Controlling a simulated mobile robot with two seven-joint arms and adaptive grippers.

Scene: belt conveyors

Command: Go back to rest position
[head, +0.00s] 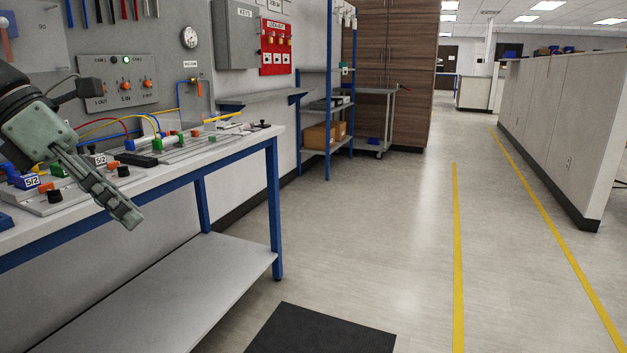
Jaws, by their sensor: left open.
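My left gripper (128,212) comes in from the left edge on a dark arm. It is a grey-green gripper with ribbed fingers slanting down to the right. It hangs in front of the workbench (262,135), over its front edge. The fingers overlap in this view, and nothing shows between them. It hides part of the bench top and the parts on it. My right gripper is not in view.
Pneumatic parts (165,146) and coloured hoses lie on the bench. A control panel (118,84) is on the wall behind. A black mat (322,331) lies on the floor. A blue-framed shelf (328,70) stands further back. The floor between the yellow lines is clear.

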